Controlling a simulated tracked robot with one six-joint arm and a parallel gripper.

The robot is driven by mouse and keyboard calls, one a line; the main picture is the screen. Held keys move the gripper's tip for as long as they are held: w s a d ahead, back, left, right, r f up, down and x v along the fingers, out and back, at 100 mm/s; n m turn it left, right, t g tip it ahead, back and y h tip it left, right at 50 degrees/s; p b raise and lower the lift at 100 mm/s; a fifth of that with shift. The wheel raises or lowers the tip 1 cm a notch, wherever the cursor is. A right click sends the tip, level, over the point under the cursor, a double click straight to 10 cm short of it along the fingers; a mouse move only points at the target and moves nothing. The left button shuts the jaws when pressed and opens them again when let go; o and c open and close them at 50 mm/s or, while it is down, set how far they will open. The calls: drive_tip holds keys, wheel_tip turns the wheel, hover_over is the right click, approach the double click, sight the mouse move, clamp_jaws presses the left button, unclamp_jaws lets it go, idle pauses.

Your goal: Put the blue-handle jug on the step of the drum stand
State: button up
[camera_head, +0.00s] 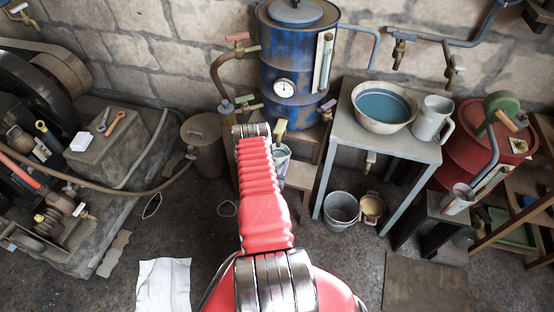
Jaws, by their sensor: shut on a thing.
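The drum stand (301,176) is a wooden stepped stand under the blue drum (292,62), with its lower step partly behind my red arm. A small grey, bluish-tinted vessel (283,153) shows just right of my arm, in front of the stand and below a yellow tap handle. It may be the blue-handle jug, but its handle cannot be made out and my arm covers its left part. I cannot tell whether it rests on the step or is held. My gripper is hidden behind the far end of my arm.
A metal table (388,146) to the right bears a basin (383,107) and a grey jug (433,118). Two buckets (342,209) stand beneath it. A lidded can (203,145) stands left of my arm. Machinery fills the left, a red drum (478,145) the right.

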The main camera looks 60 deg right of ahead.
drive_tip(key=o, duration=1.1)
drive_tip(key=s+a, duration=0.2)
drive_tip(key=a, duration=1)
